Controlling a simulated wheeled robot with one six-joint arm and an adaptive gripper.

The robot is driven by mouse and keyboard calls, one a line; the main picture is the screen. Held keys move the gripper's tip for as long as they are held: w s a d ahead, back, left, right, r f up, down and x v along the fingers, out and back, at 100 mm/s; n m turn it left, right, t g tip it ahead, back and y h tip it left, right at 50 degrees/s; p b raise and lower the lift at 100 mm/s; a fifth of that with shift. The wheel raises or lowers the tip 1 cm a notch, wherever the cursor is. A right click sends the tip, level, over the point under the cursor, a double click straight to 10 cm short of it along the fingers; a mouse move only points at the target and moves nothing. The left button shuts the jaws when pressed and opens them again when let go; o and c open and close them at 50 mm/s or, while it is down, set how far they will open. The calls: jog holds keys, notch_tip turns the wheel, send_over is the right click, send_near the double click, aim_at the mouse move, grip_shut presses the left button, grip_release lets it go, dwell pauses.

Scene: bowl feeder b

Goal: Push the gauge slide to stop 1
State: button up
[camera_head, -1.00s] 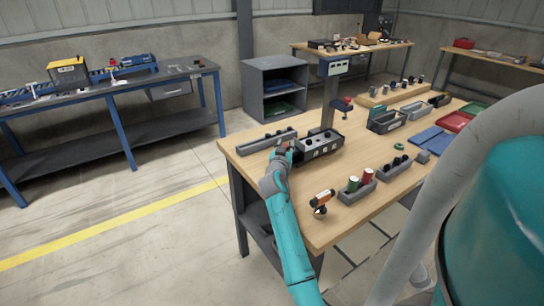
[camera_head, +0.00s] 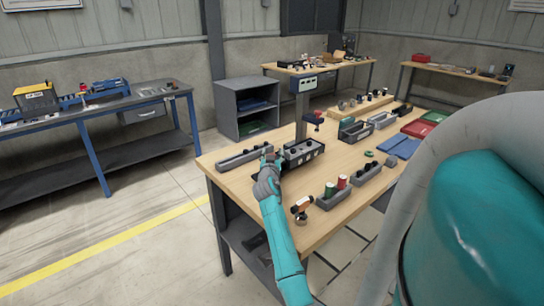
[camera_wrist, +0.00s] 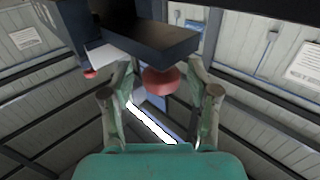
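A dark block-shaped fixture (camera_head: 303,151) with black knobs and pale marks on its front stands near the table's far left corner. A long grey rail (camera_head: 243,157) with small dark parts lies left of it. I cannot tell which part is the gauge slide. My gripper (camera_head: 268,158) is at the left end of the dark fixture, close to the rail; contact cannot be made out. In the wrist view my gripper (camera_wrist: 160,95) has its fingers spread. A red round knob (camera_wrist: 161,82) under a dark bar (camera_wrist: 150,38) appears between them, seemingly beyond the tips.
A post (camera_head: 301,110) with a control box and a red-ended part (camera_head: 318,116) stands behind the fixture. An orange-and-black tool (camera_head: 301,206) and a tray with red and green cylinders (camera_head: 334,192) are right of my arm.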

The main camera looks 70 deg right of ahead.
jog(key=shift+a, duration=0.1)
jog(key=v, duration=1.2)
jog(key=shift+c, duration=0.2)
